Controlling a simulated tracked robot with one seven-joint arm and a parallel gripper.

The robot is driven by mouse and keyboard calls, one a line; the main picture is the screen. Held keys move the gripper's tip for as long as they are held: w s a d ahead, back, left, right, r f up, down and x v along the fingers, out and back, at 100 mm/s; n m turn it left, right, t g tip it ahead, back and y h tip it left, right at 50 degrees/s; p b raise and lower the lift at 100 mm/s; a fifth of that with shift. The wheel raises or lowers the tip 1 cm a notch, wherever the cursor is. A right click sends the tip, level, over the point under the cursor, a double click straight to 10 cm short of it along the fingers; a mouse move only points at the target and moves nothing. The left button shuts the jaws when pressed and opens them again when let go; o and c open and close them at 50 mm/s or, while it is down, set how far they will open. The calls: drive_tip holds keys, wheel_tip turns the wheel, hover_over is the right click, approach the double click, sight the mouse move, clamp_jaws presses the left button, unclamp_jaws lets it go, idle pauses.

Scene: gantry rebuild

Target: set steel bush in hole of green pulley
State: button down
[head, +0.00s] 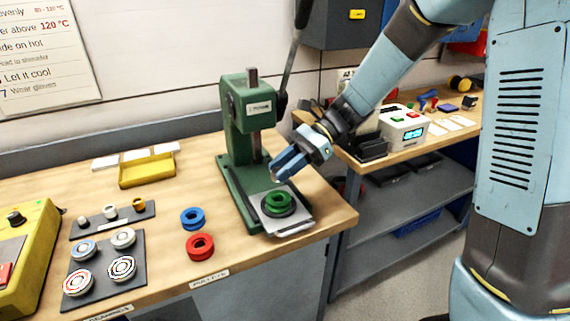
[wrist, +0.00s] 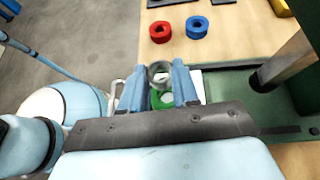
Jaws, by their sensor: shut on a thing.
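My gripper (head: 281,169) is above the green press, over the near end of its base. In the wrist view, my gripper (wrist: 159,78) is shut on the steel bush (wrist: 158,69), a grey ring held between the two blue fingertips. The green pulley (head: 278,205) lies flat on the plate at the front of the press, below my gripper and apart from it. It shows partly in the wrist view (wrist: 162,100), behind the bush and fingers.
The green press (head: 240,120) with its ram and lever stands just behind my gripper. A blue pulley (head: 192,217) and a red pulley (head: 200,246) lie to the left. Farther left are a bush tray (head: 146,210), a bearing mat (head: 103,253) and a yellow bin (head: 146,175).

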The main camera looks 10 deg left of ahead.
sight(272, 201)
drive_tip(key=shift+f, duration=2.9)
drive_tip(key=shift+s+d+f, duration=0.1)
drive_tip(key=shift+s+f, duration=0.05)
drive_tip(key=shift+f, duration=0.2)
drive_tip(key=c, duration=0.8)
unclamp_jaws()
drive_tip(key=shift+c, duration=0.2)
drive_tip(key=shift+o, duration=0.4)
drive_tip(key=v, duration=1.4)
drive_tip(key=shift+r, duration=0.15)
drive_tip(key=s+d+r+n+t+h, duration=0.5)
drive_tip(key=s+d+t, duration=0.1)
drive_tip(key=s+d, duration=0.3)
drive_tip(key=s+d+r+n+t+h, duration=0.5)
drive_tip(key=s+d+r+n+t, duration=0.1)
drive_tip(key=s+d, duration=0.3)
drive_tip(key=shift+d+r+t, duration=0.15)
drive_tip(key=shift+d+t, duration=0.15)
drive_tip(key=shift+d, duration=0.4)
